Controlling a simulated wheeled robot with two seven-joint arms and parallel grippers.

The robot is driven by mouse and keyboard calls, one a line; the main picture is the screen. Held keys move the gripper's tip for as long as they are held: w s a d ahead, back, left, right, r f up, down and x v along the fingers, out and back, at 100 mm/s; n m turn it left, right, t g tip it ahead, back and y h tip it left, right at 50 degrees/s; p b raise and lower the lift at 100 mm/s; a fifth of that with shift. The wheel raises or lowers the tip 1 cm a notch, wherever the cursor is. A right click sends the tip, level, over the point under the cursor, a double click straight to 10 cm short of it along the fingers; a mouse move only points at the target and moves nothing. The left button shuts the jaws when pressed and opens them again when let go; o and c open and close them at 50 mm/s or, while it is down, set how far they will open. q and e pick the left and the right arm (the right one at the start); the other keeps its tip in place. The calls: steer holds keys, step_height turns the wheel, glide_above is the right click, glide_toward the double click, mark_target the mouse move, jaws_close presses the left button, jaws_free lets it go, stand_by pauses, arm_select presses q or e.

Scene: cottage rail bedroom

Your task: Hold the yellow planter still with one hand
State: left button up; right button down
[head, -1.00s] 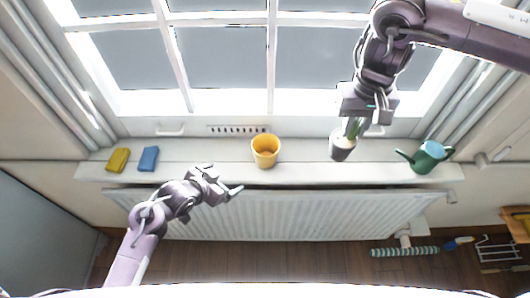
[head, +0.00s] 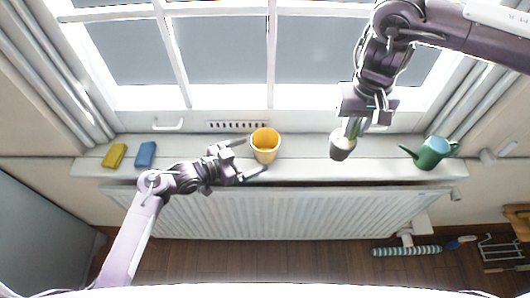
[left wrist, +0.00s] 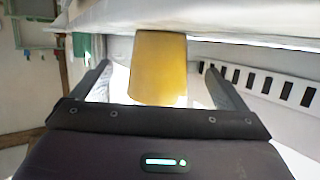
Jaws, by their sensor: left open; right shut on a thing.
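The yellow planter (head: 266,154) stands upright on the windowsill in the head view, near its middle. My left gripper (head: 257,159) is open beside it, its two fingers reaching to either side of the planter. In the left wrist view the planter (left wrist: 159,68) shows between the open fingers (left wrist: 155,80), with a visible gap on each side.
A green watering can (head: 432,153) stands at the right of the windowsill (head: 300,171). A yellow sponge (head: 115,155) and a blue sponge (head: 146,154) lie at its left. A white radiator (head: 300,212) is below the sill. The window is behind.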

mark_target(255, 154)
arm_select(q)
steer(key=b+x, duration=0.2)
steer(key=x, duration=0.2)
steer(key=shift+w+d+f, duration=0.1)
steer(key=shift+w+f, duration=0.05)
steer(key=shift+f, duration=0.05)
arm_select(e)
step_height(255, 154, down, 3)
steer(key=shift+r, duration=0.1)
arm_select(q)
steer(key=shift+w+d, duration=0.2)
steer(key=shift+d, duration=0.15)
steer(key=shift+c, duration=0.4)
steer(key=c, duration=0.7)
steer(key=shift+c, duration=0.2)
